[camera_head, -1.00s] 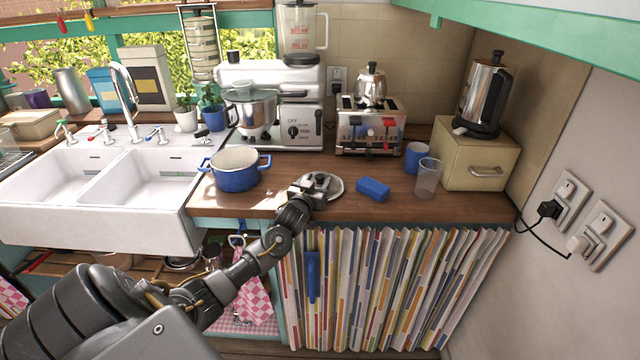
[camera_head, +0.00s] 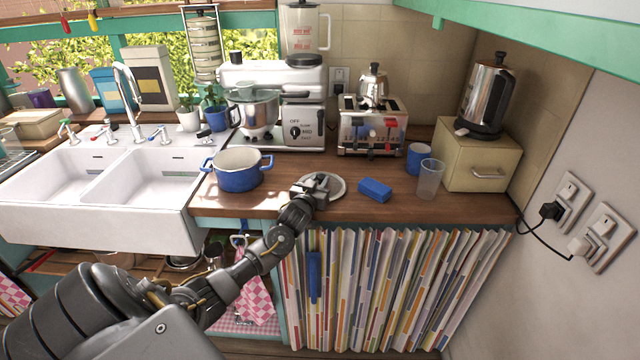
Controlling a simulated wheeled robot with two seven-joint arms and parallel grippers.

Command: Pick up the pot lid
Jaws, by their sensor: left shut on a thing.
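The pot lid (camera_head: 336,185) is a pale round disc on or just above the wooden counter, right of the blue pot. My left gripper (camera_head: 318,186) is over the lid and shut on it; the gripper hides the lid's knob and part of its left side. I cannot tell whether the lid is clear of the counter. The blue pot (camera_head: 238,178) stands open, without a lid, left of the gripper. My right gripper is not in view.
A blue sponge (camera_head: 374,190), a clear cup (camera_head: 429,180) and a blue mug (camera_head: 419,158) stand right of the lid. The toaster (camera_head: 372,130) and mixer (camera_head: 270,105) are behind. The white sink (camera_head: 110,222) is left. The counter's front edge (camera_head: 400,214) is close.

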